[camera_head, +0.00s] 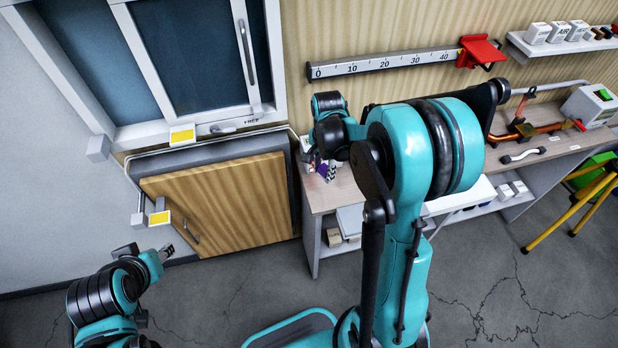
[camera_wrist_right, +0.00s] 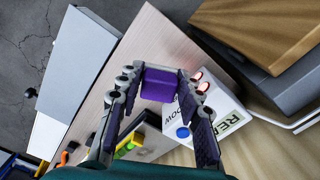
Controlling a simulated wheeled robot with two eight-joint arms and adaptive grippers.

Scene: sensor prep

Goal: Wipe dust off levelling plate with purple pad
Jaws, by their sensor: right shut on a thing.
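The purple pad (camera_wrist_right: 158,84) sits between the fingertips of my right gripper (camera_wrist_right: 160,86) in the right wrist view, and the gripper is shut on it. In the head view the pad shows as a small purple patch (camera_head: 322,171) near the left end of the workbench, mostly hidden by my right arm. I cannot make out the levelling plate or its dust for sure in either view. My left gripper (camera_head: 167,251) is low on the left in the head view, away from the bench; whether its fingers are open is unclear.
A white box (camera_wrist_right: 218,103) with red lights, a blue button and lettering stands beside the pad. A yellow-and-black item (camera_wrist_right: 132,134) with green on it lies below the pad. A wooden door panel (camera_head: 225,205) stands left of the workbench (camera_head: 316,196). My right arm hides much of the bench.

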